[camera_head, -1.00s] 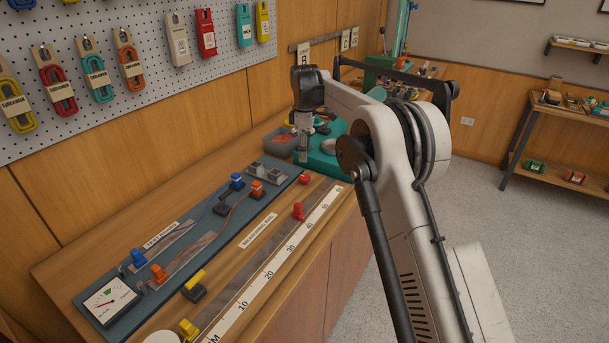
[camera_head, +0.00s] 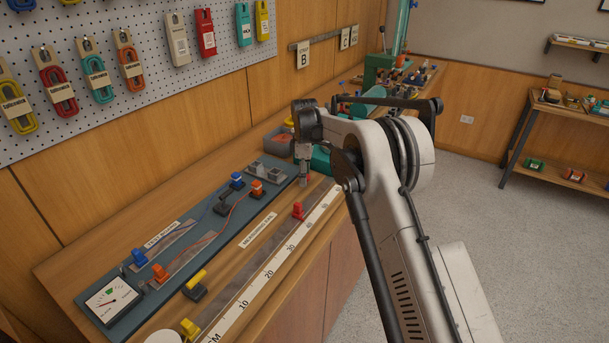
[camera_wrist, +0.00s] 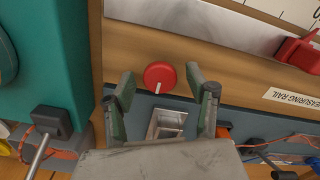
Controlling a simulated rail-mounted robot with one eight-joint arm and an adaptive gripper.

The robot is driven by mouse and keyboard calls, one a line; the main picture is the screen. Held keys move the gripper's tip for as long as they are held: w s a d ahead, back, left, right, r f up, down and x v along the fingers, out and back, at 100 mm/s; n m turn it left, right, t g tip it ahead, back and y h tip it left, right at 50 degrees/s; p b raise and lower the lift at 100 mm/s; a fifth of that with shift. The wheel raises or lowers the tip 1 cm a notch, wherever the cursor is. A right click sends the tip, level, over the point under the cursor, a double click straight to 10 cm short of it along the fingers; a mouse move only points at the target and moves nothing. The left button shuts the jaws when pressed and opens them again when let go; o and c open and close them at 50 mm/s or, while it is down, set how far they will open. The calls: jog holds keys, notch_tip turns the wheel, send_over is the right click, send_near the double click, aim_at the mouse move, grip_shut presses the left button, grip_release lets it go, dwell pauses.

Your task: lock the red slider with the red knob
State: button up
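The red slider (camera_head: 298,211) sits on the measuring rail beside the long white scale; part of it shows at the right edge of the wrist view (camera_wrist: 297,52). In the head view my gripper (camera_head: 304,172) hides the knob.
A blue board (camera_head: 150,318) with a meter (camera_head: 112,302), wires and coloured clips lies left of the rail. A teal object (camera_wrist: 55,60) stands close to my gripper. A yellow-topped black block (camera_head: 195,285) sits near the rail.

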jog(key=c, duration=1.1)
jog(key=shift+m+b, duration=0.3)
jog(key=m+b, duration=0.2)
jog(key=shift+f+m, duration=0.1)
jog(key=shift+m, duration=0.2)
jog(key=m+b, duration=0.3)
jog(key=m, duration=0.2)
jog(key=m+b, duration=0.1)
jog(key=m, duration=0.4)
jog(key=m+b, duration=0.1)
jog(key=m, duration=0.3)
jog(key=shift+m, duration=0.3)
